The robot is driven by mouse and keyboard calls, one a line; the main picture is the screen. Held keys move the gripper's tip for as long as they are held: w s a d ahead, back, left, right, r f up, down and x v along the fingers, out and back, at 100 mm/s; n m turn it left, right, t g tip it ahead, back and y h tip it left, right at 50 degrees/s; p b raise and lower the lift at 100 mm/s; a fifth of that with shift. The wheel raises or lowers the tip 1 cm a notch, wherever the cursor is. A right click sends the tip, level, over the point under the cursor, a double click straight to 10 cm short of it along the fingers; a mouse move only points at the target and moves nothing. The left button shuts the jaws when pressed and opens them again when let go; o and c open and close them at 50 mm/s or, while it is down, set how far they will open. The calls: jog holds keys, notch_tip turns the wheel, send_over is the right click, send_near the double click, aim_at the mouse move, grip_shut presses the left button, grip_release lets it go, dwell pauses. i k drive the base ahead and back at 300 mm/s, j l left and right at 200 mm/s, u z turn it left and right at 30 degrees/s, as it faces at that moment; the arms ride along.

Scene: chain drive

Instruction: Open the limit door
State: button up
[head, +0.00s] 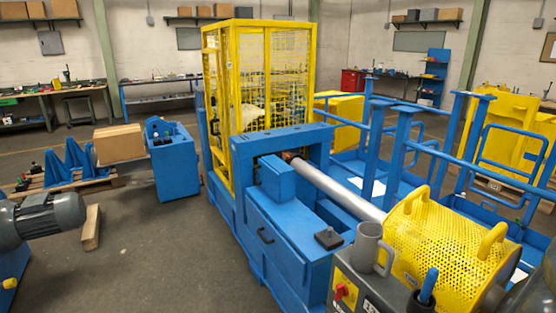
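A tall yellow mesh guard cage (237,100) stands on the blue machine in the middle of the head view. Its mesh panels appear closed, but I cannot tell which panel is a door. No part is marked clearly as the limit door. A steel shaft (340,190) runs from the blue housing to a perforated yellow cover (440,240) at the lower right. My gripper is not in view.
A grey control box with a red button (341,291) and a mug (368,248) stand at lower right. Blue railings (400,140) fill the right side. A grey motor (48,216) is at left. The floor (150,250) left of the machine is mostly clear.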

aim_at(269, 178)
jog(key=i+l+z, duration=0.1)
jog(key=z, duration=0.35)
jog(key=i+z, duration=0.2)
jog(key=z, duration=0.2)
jog(key=i+z, duration=0.1)
jog(key=z, duration=0.35)
jog(key=i+j+z, duration=0.1)
jog(key=z, duration=0.3)
jog(key=i+j+z, duration=0.1)
jog(key=z, duration=0.35)
jog(key=i+j+z, duration=0.2)
jog(key=z, duration=9.25)
jog(key=i+j, duration=0.2)
jog(key=i, duration=0.3)
jog(key=i+j, duration=0.2)
jog(key=i, duration=0.25)
jog(key=i+j+z, duration=0.1)
jog(key=i+j, duration=0.15)
jog(key=i, duration=0.25)
jog(key=i+j, duration=0.2)
jog(key=i, duration=0.25)
jog(key=i+j, duration=0.25)
jog(key=i, duration=0.25)
jog(key=i+j+z, duration=0.1)
jog(key=i+j, duration=0.15)
jog(key=i, duration=0.2)
